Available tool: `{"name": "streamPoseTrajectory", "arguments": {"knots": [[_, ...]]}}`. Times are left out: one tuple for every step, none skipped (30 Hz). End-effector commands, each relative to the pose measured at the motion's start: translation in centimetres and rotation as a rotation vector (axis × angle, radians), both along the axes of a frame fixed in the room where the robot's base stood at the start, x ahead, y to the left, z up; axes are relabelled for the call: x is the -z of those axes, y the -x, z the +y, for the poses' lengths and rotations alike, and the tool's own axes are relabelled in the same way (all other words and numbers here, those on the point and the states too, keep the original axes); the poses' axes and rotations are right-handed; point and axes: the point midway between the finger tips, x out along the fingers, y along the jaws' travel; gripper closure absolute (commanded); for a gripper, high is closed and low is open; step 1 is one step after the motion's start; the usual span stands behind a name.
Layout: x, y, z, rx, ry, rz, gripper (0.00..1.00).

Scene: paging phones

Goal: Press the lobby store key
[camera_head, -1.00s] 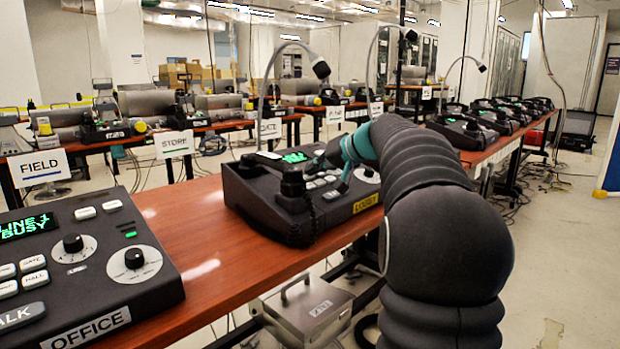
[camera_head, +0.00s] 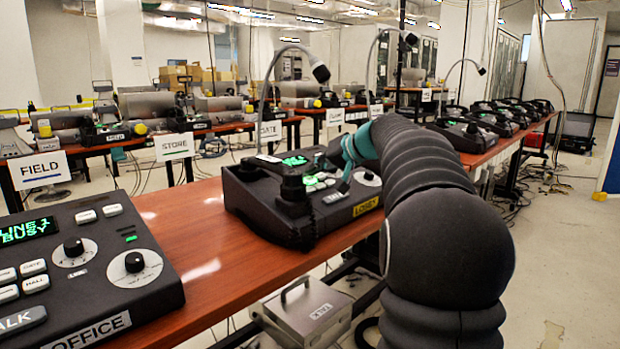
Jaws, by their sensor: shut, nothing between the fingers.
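The lobby phone (camera_head: 278,214), a dark desk console with a yellow LOBBY label (camera_head: 366,205), stands on the red-brown table. It has a green-lit screen (camera_head: 294,160), a handset (camera_head: 292,190) at its left, pale keys, a TALK key (camera_head: 334,197) and a round dial (camera_head: 367,178). My gripper (camera_head: 336,168), dark with teal parts, is shut and empty over the lobby phone's key area. It hides some of the keys. The store key's lettering is too small to read, and I cannot tell whether a fingertip touches a key.
The office phone (camera_head: 150,290) stands at the near left, its screen reading LINE 1 BUSY. A gooseneck microphone (camera_head: 319,72) rises behind the lobby phone. Bare table (camera_head: 190,225) lies between both phones. More phones (camera_head: 490,118) line the right-hand table. A STORE sign (camera_head: 174,146) hangs behind.

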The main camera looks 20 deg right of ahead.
Motion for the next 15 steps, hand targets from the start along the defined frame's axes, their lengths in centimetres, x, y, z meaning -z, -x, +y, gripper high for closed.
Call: {"name": "streamPoseTrajectory", "arguments": {"knots": [[0.0, 0.0, 0.0, 0.0, 0.0, 0.0, 1.0], [0.0, 0.0, 0.0, 0.0, 0.0, 0.0, 1.0], [0.0, 0.0, 0.0, 0.0, 0.0, 0.0, 1.0], [0.0, 0.0, 0.0, 0.0, 0.0, 0.0, 1.0], [0.0, 0.0, 0.0, 0.0, 0.0, 0.0, 1.0], [-0.1, 0.0, 0.0, 0.0, 0.0, 0.0, 1.0], [-0.3, 0.0, 0.0, 0.0, 0.0, 0.0, 1.0], [-0.4, 0.1, 0.0, 0.0, 0.001, 0.0, 1.0], [-0.7, 0.1, -0.1, 0.0, 0.001, -0.001, 1.0], [-0.9, 0.2, -0.1, 0.0, 0.001, -0.001, 1.0], [-1.1, 0.2, -0.1, 0.0, 0.001, -0.001, 1.0], [-1.5, 0.3, -0.1, 0.0, 0.001, -0.001, 1.0], [-1.7, 0.4, -0.2, 0.0, 0.002, -0.002, 1.0], [-2.0, 0.4, -0.2, -0.001, 0.002, -0.001, 1.0], [-2.3, 0.5, -0.2, -0.001, 0.002, -0.001, 1.0]]}}
